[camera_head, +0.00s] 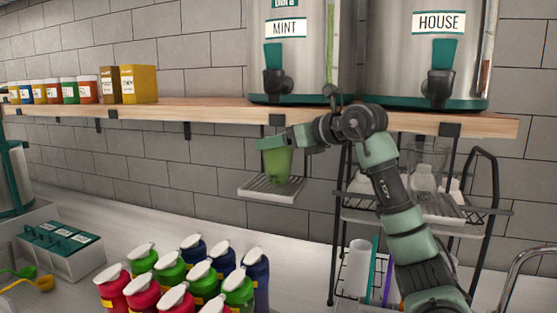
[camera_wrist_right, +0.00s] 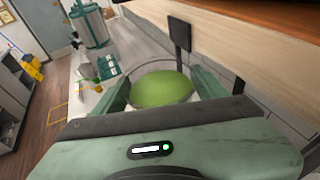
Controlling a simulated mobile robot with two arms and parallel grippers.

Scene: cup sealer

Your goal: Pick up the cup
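The cup (camera_head: 279,166) is clear and holds a green drink. In the head view it is upright at the small drip tray (camera_head: 262,190) below the mint dispenser; I cannot tell whether its base touches the tray. My right gripper (camera_head: 272,143) is at the upper part of the cup. In the right wrist view the green drink in the cup (camera_wrist_right: 162,89) fills the space between the two fingers of my right gripper (camera_wrist_right: 160,88), which press close on both sides. My left gripper is not in view.
The wooden shelf (camera_head: 200,110) runs just above the cup, carrying the mint dispenser (camera_head: 290,45) and the house dispenser (camera_head: 440,55). Several capped bottles (camera_head: 190,275) stand on the counter in front. A wire rack (camera_head: 345,215) stands right of the tray.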

